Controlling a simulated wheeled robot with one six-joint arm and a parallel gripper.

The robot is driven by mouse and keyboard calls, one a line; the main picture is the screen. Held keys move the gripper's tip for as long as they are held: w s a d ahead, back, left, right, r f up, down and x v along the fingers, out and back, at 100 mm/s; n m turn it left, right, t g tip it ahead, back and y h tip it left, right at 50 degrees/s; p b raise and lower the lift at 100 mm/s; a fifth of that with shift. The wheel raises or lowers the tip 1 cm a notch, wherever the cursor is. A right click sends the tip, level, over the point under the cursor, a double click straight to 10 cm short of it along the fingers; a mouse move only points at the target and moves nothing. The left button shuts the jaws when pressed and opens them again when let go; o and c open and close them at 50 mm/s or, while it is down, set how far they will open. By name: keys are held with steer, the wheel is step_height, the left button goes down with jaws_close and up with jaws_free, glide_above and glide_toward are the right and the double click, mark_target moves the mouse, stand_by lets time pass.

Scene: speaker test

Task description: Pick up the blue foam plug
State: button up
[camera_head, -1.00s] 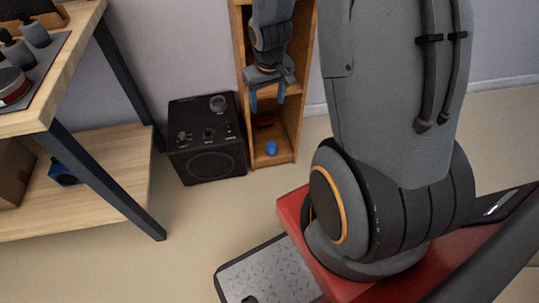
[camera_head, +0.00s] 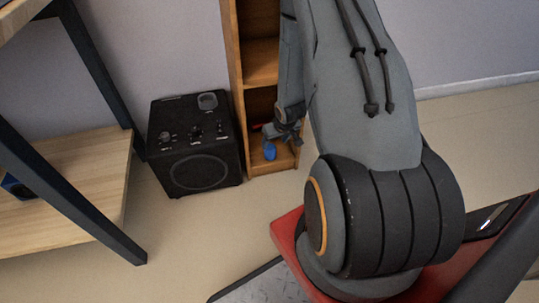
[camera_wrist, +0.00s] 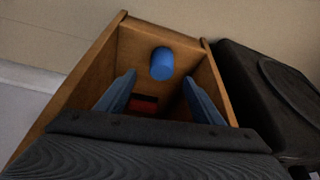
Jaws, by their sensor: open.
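The blue foam plug (camera_head: 270,151) is a small blue cylinder on the bottom shelf of the narrow wooden shelf unit (camera_head: 231,62). In the wrist view the plug (camera_wrist: 162,64) lies ahead of my gripper (camera_wrist: 158,82), near the front edge of the compartment. My gripper's two blue-grey fingers are spread apart with nothing between them that I can see touching. In the head view my gripper (camera_head: 283,131) is at the bottom compartment, just above and beside the plug, partly hidden by my arm.
A red and black item (camera_wrist: 145,103) lies deeper in the same compartment. The compartment's wooden side walls stand close on both sides of my fingers. A black speaker box (camera_head: 195,145) stands beside the unit. A wooden workbench (camera_head: 75,190) is at the left.

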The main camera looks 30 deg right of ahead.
mark_target(271, 148)
steer(key=b+x, duration=0.3)
steer(key=x, duration=0.3)
steer(key=shift+w+a+f, duration=0.1)
steer(key=shift+w+f, duration=0.1)
steer(key=shift+f, duration=0.05)
steer(key=shift+r, duration=0.1)
steer(key=c, duration=1.1)
